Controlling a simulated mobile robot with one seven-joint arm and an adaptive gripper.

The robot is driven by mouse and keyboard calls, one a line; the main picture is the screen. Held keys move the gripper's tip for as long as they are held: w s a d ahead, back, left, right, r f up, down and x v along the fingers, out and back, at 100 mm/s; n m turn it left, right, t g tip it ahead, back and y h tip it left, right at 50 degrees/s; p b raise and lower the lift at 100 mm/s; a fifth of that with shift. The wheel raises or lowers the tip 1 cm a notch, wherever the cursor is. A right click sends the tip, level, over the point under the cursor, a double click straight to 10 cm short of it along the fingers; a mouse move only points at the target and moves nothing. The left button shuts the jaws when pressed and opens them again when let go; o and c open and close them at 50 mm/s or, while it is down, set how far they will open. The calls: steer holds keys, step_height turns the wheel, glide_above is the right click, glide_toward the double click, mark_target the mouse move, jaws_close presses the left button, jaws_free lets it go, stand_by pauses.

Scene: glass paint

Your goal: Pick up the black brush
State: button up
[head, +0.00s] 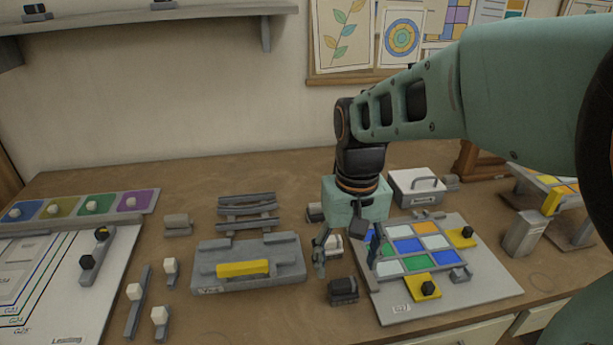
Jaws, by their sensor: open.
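A small block-shaped piece with a black top (343,291) rests on the wooden table near the front, left of the glass panel board. It looks like the black brush, though its bristles cannot be made out. My gripper (346,266) points down just above and behind it in the head view. Its two fingers are spread apart with nothing held between them. A similar piece with a pale top (333,244) shows between the fingers, farther back. Another dark-topped piece (315,212) stands behind that, partly hidden by the gripper.
The board with coloured glass squares (455,298) lies right of the gripper, with yellow black-knobbed pieces on it. A grey case with a yellow handle (248,287) is on the left. A lidded white box (416,190) stands behind. White-tipped tools (135,310) lie farther left.

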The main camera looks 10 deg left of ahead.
mark_target(344, 282)
step_height(344, 282, down, 7)
steer(key=shift+r+b, duration=0.1)
steer(key=shift+b, duration=0.2)
steer(key=shift+c, duration=0.3)
steer(key=c, duration=1.2)
steer(key=shift+r, duration=0.1)
